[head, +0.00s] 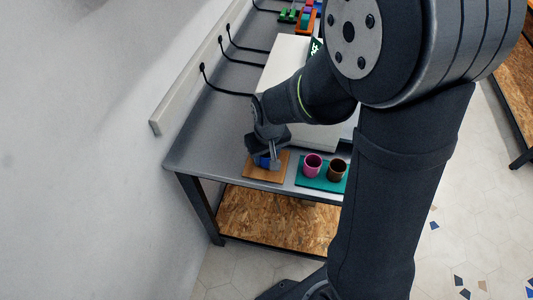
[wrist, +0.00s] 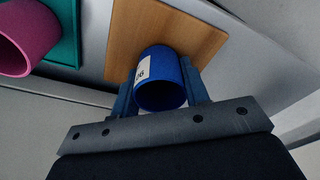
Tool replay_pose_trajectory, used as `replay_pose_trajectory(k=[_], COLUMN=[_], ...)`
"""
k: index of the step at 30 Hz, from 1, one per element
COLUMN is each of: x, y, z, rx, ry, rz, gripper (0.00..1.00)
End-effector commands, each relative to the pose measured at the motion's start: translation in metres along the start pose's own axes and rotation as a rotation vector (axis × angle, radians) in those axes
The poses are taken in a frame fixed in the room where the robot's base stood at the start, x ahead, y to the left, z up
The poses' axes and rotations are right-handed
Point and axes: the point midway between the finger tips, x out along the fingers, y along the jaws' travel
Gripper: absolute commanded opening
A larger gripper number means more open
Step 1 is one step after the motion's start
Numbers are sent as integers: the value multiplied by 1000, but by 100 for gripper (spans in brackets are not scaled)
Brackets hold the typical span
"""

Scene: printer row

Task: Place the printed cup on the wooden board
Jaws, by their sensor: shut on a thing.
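A blue cup (wrist: 161,82) with a white label is between the fingers of my gripper (wrist: 160,95) in the wrist view. My gripper (head: 266,160) is shut on the cup, and the cup (head: 263,162) shows small beneath it in the head view. The wooden board (head: 259,174) lies at the near left corner of the grey table, and it also shows in the wrist view (wrist: 195,38). The cup is over the board. I cannot tell whether its base touches the wood.
A green mat (head: 310,181) right of the board carries a pink cup (head: 312,165) and a brown cup (head: 337,170). A white machine (head: 291,52) stands behind, partly hidden by my arm. Cables hang from the wall strip (head: 189,78) on the left.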

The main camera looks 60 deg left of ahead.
Motion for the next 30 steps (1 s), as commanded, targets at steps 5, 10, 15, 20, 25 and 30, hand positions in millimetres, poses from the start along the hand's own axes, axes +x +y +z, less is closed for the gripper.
replay_pose_trajectory(k=[5, 10, 15, 20, 25, 30], x=[3, 3, 3, -3, -26, -61], y=[0, 0, 0, 0, 0, 0], z=[0, 0, 0, 0, -1, -1], rx=[0, 0, 0, 0, 0, 0], ry=[0, 0, 0, 1, 5, 6], rz=[0, 0, 0, 0, 0, 0], gripper=[44, 63, 63, 63, 63, 63])
